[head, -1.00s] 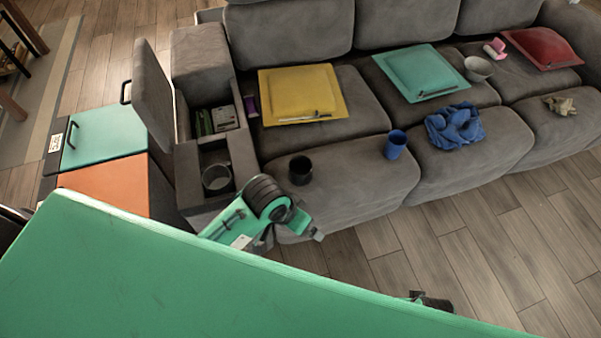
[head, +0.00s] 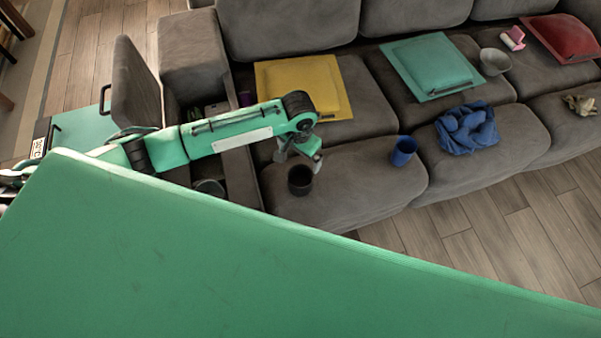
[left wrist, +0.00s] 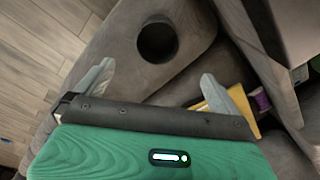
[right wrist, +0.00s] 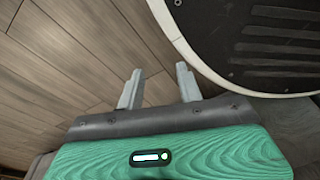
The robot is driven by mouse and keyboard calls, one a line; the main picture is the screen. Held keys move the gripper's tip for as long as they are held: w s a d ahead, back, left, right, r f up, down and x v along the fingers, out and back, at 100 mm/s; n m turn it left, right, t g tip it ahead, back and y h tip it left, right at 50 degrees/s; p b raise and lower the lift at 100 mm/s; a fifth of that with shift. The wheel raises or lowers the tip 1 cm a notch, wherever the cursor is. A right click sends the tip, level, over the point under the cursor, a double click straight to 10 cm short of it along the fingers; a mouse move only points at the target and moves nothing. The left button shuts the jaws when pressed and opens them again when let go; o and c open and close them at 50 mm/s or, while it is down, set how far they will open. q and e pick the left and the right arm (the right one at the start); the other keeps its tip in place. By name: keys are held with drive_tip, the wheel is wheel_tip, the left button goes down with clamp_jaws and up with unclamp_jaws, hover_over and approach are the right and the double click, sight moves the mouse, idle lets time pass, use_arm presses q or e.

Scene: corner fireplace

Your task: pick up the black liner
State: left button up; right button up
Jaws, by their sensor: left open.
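The black liner (head: 300,180) is a dark, round, cup-like thing standing upright on the left seat of the grey sofa. In the left wrist view the liner (left wrist: 157,40) shows its round opening, ahead of the fingertips and apart from them. My left gripper (head: 306,156) is above and just behind the liner in the head view. In the left wrist view this gripper (left wrist: 157,76) has its fingers wide apart with nothing between them. My right gripper (right wrist: 158,76) is open and empty over the wooden floor, outside the head view.
A blue cup (head: 403,151) stands right of the liner, with a crumpled blue cloth (head: 467,130) beyond. A yellow cushion (head: 300,84) and a teal cushion (head: 432,64) lie behind. The sofa's open armrest compartment, with a raised lid (head: 135,82), is at the left.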

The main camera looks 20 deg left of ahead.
use_arm(q)
wheel_tip(320, 180, down, 8)
drive_tip(key=r, duration=0.1)
hover_over(301, 185)
wheel_tip(301, 185, down, 5)
drive_tip(key=shift+w+a+b, duration=0.1)
drive_tip(key=shift+b, duration=0.3)
drive_tip(key=shift+f, duration=0.2)
drive_tip(key=c, duration=1.3)
drive_tip(key=shift+c, duration=0.2)
use_arm(e)
drive_tip(key=shift+w+a+r, duration=0.15)
drive_tip(key=shift+w+r, duration=0.3)
drive_tip(key=shift+w, duration=0.1)
drive_tip(key=shift+w+a+r, duration=0.15)
drive_tip(key=shift+w+r, duration=0.3)
drive_tip(key=shift+w, duration=0.05)
